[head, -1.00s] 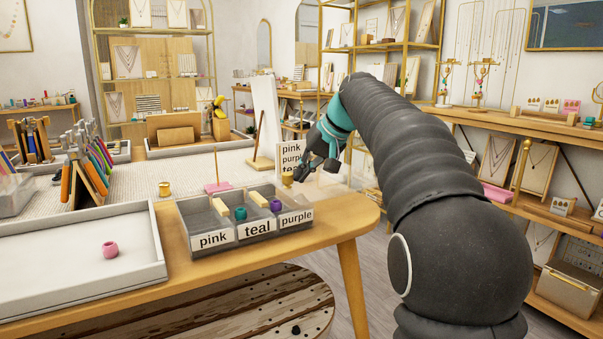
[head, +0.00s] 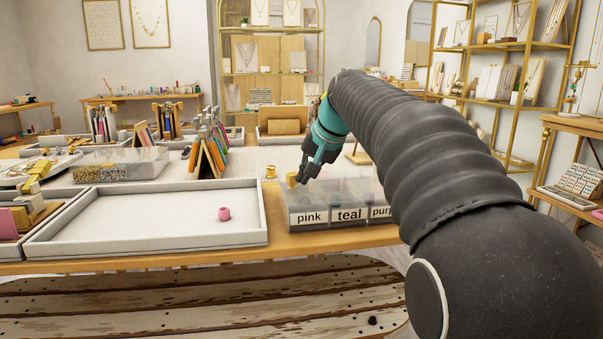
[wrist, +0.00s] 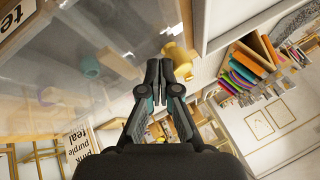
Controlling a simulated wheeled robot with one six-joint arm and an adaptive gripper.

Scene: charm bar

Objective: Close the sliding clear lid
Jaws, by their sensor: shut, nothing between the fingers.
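The clear box (head: 289,218) has front labels reading pink, teal and purple, the last partly hidden by my arm. The sliding clear lid (head: 328,189) lies over the compartments in the head view and shows as a hazy sheet in the wrist view (wrist: 120,30). Its gold knob (head: 291,179) stands at the left end, above the pink compartment. My gripper (head: 304,187) is shut and empty, just right of the knob. In the wrist view its fingertips (wrist: 167,66) are close to the knob (wrist: 178,54); contact is hard to tell. My arm hides the box's right end.
A white tray (head: 150,258) with a pink bead (head: 224,213) stands left of the box. A small gold cylinder (head: 270,172) stands behind the box's left end. In the wrist view, a word sign (wrist: 80,150) stands beyond the box.

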